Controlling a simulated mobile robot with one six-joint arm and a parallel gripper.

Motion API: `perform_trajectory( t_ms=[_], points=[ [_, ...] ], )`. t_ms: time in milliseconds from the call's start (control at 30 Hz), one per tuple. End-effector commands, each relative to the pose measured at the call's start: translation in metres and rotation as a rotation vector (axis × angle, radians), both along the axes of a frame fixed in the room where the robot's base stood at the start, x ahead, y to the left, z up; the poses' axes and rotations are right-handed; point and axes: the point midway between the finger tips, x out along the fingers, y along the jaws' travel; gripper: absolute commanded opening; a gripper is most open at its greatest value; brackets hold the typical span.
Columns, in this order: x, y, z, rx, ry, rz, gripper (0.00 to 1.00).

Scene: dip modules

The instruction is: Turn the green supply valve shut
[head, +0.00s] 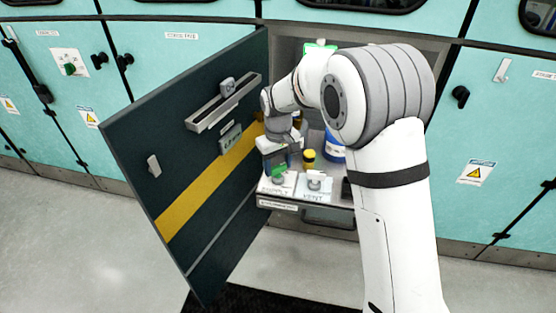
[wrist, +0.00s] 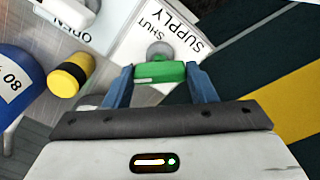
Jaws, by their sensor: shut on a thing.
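The green supply valve handle (wrist: 160,72) sits on a white plate (wrist: 148,28) marked SUPPLY and SHUT, upside down in the wrist view. My gripper (wrist: 159,76) is shut on the handle, with a blue finger at each end of it. The handle lies crosswise in the wrist view, with its grey round hub just above it. In the head view the green handle (head: 279,170) shows under my gripper (head: 275,163), at the front left of the cabinet shelf. Any OPEN mark on the supply plate is hidden.
The white vent valve (head: 314,178) stands just right of the supply valve. Behind are a yellow-and-black cylinder (head: 309,156) and a blue container (head: 333,148). The dark cabinet door (head: 180,165) stands open close on the left of my gripper.

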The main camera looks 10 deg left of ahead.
Motion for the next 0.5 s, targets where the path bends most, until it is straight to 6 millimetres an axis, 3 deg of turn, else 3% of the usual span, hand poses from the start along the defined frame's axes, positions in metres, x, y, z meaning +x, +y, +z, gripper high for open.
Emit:
perform_trajectory(
  t_ms=[500],
  points=[
    [0.0006,0.0003,0.0022,0.002,-0.002,-0.475,0.28]
  ],
)
